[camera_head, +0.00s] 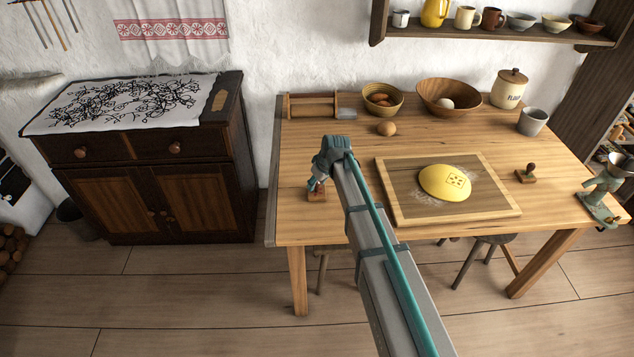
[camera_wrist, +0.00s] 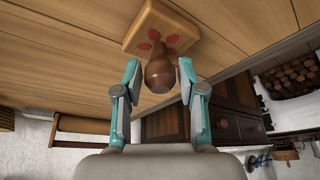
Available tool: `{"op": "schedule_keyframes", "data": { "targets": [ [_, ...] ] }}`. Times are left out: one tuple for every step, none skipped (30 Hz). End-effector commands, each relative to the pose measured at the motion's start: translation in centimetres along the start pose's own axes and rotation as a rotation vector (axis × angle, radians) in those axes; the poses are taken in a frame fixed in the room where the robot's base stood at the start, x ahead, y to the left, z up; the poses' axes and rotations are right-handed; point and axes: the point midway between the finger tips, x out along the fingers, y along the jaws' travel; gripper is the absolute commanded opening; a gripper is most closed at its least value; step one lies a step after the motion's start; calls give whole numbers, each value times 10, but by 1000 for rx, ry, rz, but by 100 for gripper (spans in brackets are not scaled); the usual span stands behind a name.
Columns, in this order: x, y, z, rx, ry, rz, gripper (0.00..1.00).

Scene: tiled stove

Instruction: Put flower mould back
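The flower mould, a small wooden block with red petal marks and a brown knob handle, sits at the table's front left in the head view (camera_head: 317,197). In the wrist view the flower mould (camera_wrist: 180,40) is seen from its handle side, on the table planks. My gripper (camera_wrist: 160,98) has its two teal and grey fingers apart, one on each side of the knob. Narrow gaps seem to show between fingers and knob. In the head view my gripper (camera_head: 316,185) is just over the mould and partly hides it.
A second stamp (camera_head: 525,175) and a teal grinder (camera_head: 603,190) stand further right. An egg (camera_head: 387,128), bowls and a wooden rack (camera_head: 310,105) are behind. A cabinet (camera_head: 150,180) stands left.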

Motion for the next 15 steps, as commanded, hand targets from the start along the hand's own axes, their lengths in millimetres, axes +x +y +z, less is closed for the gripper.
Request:
{"op": "schedule_keyframes", "data": {
  "targets": [
    [0,0,0,0,0,0,53],
    [0,0,0,0,0,0,55],
    [0,0,0,0,0,0,55],
    [0,0,0,0,0,0,55],
    [0,0,0,0,0,0,55],
    [0,0,0,0,0,0,55],
    [0,0,0,0,0,0,55],
    [0,0,0,0,0,0,55],
    [0,0,0,0,0,0,55],
    [-1,0,0,0,0,0,55],
    [-2,0,-1,0,0,0,55],
    [-3,0,-1,0,0,0,55],
    [-5,0,-2,0,0,0,55],
    [-5,0,-1,0,0,0,55],
    [-8,0,-1,0,1,1,55]
  ]
}}
